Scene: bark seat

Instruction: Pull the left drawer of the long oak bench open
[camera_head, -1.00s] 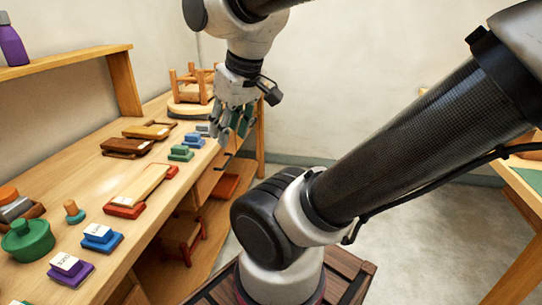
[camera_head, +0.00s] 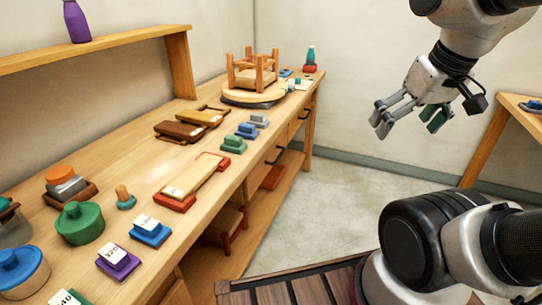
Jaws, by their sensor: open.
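The long oak bench (camera_head: 130,165) runs from the lower left to the back wall. Under its top, toward the far end, are two drawer fronts with dark bar handles. The nearer, left drawer (camera_head: 262,172) has its handle (camera_head: 275,156) on its front and looks shut, though I see it at a steep angle. The farther drawer (camera_head: 298,124) also looks shut. My gripper (camera_head: 408,126) is open and empty, in the air right of the bench and clear of both handles. Its fingers point down and left.
Sanding blocks, a green pot (camera_head: 80,223) and an upturned stool (camera_head: 252,72) stand on the bench top. A lower shelf (camera_head: 230,255) lies under it. Another table (camera_head: 500,130) is at the right edge. Bare floor (camera_head: 335,195) lies between.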

